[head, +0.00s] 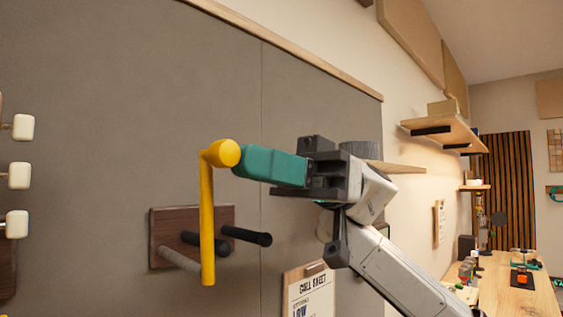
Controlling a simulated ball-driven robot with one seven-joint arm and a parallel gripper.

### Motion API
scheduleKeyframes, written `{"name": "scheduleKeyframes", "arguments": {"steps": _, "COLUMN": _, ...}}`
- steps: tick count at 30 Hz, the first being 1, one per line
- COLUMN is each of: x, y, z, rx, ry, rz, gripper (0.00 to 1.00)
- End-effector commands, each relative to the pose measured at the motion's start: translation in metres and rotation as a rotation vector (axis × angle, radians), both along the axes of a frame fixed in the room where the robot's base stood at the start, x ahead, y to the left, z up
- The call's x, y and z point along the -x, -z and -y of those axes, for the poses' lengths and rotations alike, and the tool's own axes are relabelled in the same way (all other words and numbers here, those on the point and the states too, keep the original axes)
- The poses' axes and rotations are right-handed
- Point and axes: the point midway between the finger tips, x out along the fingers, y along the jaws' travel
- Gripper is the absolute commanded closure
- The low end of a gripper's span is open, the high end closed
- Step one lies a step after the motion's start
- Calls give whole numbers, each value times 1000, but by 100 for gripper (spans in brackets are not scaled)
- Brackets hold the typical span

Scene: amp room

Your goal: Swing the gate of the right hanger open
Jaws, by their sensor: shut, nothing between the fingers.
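The right hanger has a dark wooden back plate (165,225) on the grey wall panel, with a black prong (246,236) and a greyer prong (178,260) sticking out. Its yellow gate (207,225) is a bar standing nearly upright in front of the plate, with a round knob at its top and its lower end by the grey prong's tip. My gripper (238,161) comes from the right with its teal fingers shut and empty. The fingertips are right at the knob's right side; I cannot tell whether they touch it. The gate's joint is not clear.
White tuner knobs (20,176) show at the left edge, near part of another wooden plate. A clipboard sheet (310,295) hangs below my gripper. Wooden shelves (440,132) stick out from the right wall, and a workbench (510,290) stands at the far right.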

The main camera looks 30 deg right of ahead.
Motion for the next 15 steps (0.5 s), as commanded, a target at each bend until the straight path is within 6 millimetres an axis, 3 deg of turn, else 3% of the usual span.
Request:
{"name": "scheduleKeyframes", "arguments": {"steps": 4, "x": 4, "y": -6, "z": -12, "rx": -9, "ry": -3, "rz": -4, "gripper": 100}}
{"name": "scheduleKeyframes", "arguments": {"steps": 15, "x": 11, "y": -8, "z": -33, "rx": 190, "ry": -1, "rz": 63, "gripper": 100}}
